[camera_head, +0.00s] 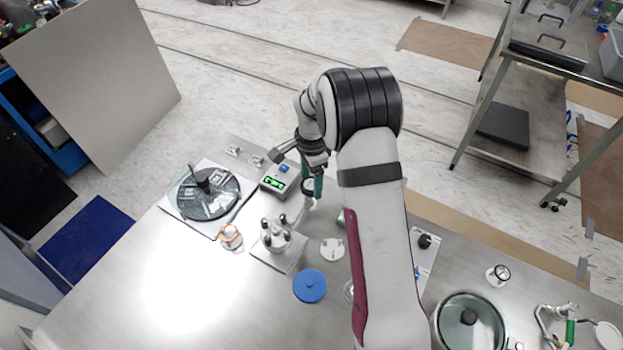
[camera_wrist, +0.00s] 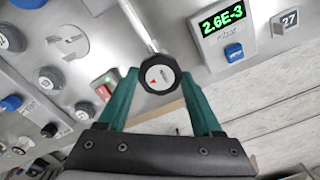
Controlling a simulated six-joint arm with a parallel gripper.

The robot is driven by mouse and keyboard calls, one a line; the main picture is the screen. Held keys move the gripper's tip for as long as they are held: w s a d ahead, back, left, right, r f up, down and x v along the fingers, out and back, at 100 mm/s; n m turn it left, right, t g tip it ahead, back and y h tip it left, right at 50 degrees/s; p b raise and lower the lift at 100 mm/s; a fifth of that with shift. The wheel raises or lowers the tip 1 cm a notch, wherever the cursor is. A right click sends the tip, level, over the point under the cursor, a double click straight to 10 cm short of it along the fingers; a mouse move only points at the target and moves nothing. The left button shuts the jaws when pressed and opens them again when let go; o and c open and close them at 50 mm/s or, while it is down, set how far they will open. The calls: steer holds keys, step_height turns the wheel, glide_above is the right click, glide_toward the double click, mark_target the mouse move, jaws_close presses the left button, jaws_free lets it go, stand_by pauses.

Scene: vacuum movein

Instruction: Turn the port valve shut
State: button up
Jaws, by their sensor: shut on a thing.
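The port valve's round black knob (camera_wrist: 157,76) is in the middle of the wrist view. Its white face carries a small red arrow and a dark mark, and a thin metal tube runs from it toward the top of the picture. My gripper (camera_wrist: 160,88) has its two green fingers on either side of the knob and is shut on it. In the head view my gripper (camera_head: 311,184) points down at the back of the bench, and my arm and fingers partly hide the valve. A gauge (camera_head: 276,182) with a green readout stands just left; in the wrist view it reads 2.6E-3 (camera_wrist: 223,19).
A black disc under glass (camera_head: 210,200) sits at left on the steel bench (camera_head: 130,290). A small block with upright posts (camera_head: 277,237) and a blue round lid (camera_head: 310,286) stand in front. A glass vessel (camera_head: 468,325) is at right. In the wrist view, several knobs crowd the left.

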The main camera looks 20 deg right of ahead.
mark_target(311, 184)
steer(key=o, duration=1.4)
steer(key=shift+c, duration=0.2)
step_height(311, 184, up, 16)
steer(key=shift+f, duration=0.15)
steer(key=s+a+r+n+y, duration=0.1)
steer(key=s+a+r+n, duration=0.15)
steer(key=s, duration=0.65)
steer(key=s+a+r+n, duration=0.2)
steer(key=s+n, duration=0.1)
steer(key=s, duration=0.6)
steer(key=s+a+f+n, duration=0.1)
steer(key=s+f+n, duration=0.1)
steer(key=s, duration=0.5)
steer(key=s+a+f+n, duration=0.1)
steer(key=s+f+n, duration=0.1)
steer(key=s, duration=0.5)
steer(key=shift+s+a+n+y, duration=0.2)
steer(key=shift+a+n+y, duration=0.05)
steer(key=shift+n+y, duration=0.15)
